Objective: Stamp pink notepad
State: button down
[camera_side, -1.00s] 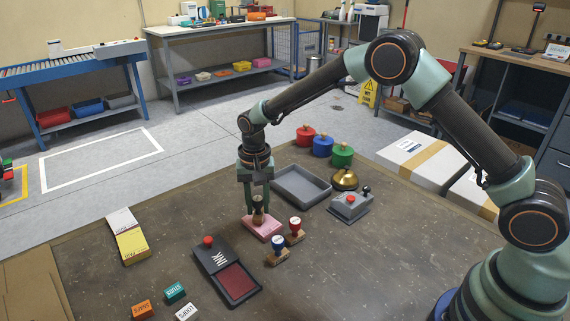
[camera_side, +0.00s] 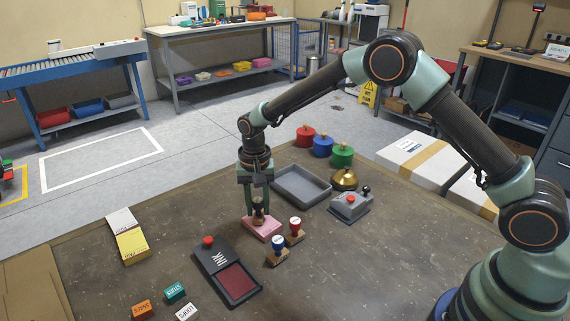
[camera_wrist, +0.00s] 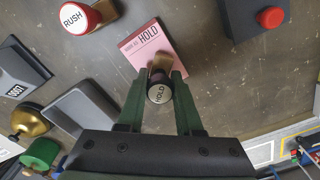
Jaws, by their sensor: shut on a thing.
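The pink notepad (camera_side: 264,231) lies on the table in the middle of the side view; in the wrist view it (camera_wrist: 150,48) reads "HOLD". My gripper (camera_side: 258,213) is over the notepad, pointing down. In the wrist view its fingers (camera_wrist: 160,88) are closed on a dark-knobbed stamp (camera_wrist: 160,92) marked "HOLD", with a wooden base. The stamp's base is over the pad; I cannot tell for certain whether it touches. The open ink pad (camera_side: 237,283) lies in front, with dark red ink and a black lid.
A red-knobbed stamp (camera_side: 295,229) and a blue-knobbed stamp (camera_side: 278,249) stand close right of the notepad. A grey tray (camera_side: 301,186), brass bell (camera_side: 344,178) and grey device (camera_side: 350,207) are behind right.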

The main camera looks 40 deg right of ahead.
jog(key=shift+f, duration=0.1)
dwell(0.3)
jog(key=shift+r, duration=3.6)
